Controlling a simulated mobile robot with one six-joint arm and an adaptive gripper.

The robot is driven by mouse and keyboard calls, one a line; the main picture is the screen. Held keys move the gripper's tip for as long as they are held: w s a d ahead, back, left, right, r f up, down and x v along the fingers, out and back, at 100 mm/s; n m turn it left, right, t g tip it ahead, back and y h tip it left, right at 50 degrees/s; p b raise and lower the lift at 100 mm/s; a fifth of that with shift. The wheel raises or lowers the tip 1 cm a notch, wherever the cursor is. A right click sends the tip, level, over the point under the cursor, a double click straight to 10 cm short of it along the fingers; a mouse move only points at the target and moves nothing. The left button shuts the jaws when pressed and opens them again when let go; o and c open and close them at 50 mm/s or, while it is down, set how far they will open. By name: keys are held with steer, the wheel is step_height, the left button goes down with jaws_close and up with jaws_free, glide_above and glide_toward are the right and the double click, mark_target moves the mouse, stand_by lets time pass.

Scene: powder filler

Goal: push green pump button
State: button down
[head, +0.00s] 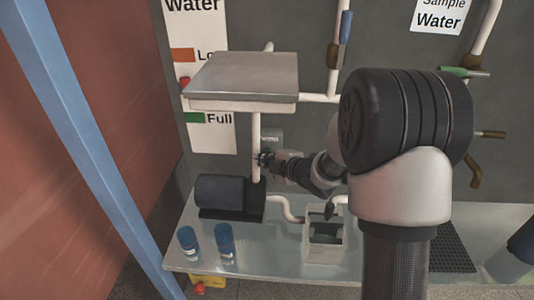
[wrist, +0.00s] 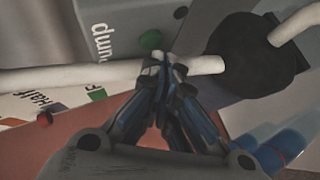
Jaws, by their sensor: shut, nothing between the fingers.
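The green pump button (wrist: 150,40) shows in the wrist view on a grey box (wrist: 115,25) lettered "pump". The box (head: 271,135) is partly visible in the head view, behind my arm, and the button is not discernible there. My gripper (wrist: 165,60) is shut and empty. Its fingertips are close beside the button in the wrist view, just below and right of it, in front of a white pipe (wrist: 60,78). I cannot tell whether they touch the button. In the head view my gripper (head: 262,158) is next to the vertical white pipe (head: 256,125), below a grey tank (head: 243,78).
A dark pump motor (head: 222,194) stands on the metal table below my gripper. Blue-capped bottles (head: 226,240) stand at the table's front left. A small open grey container (head: 325,238) is right of the motor. A blue post (head: 80,130) rises at left.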

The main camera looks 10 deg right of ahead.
steer(key=shift+w, duration=0.1)
steer(key=shift+w+d, duration=0.15)
steer(key=shift+w, duration=0.2)
stand_by(0.3)
steer(key=shift+s, duration=0.1)
steer(key=shift+s+b, duration=0.35)
steer(key=s+a+b, duration=0.2)
steer(key=s, duration=0.3)
steer(key=shift+s+b, duration=0.35)
steer(key=shift+b, duration=0.05)
steer(key=shift+a, duration=0.1)
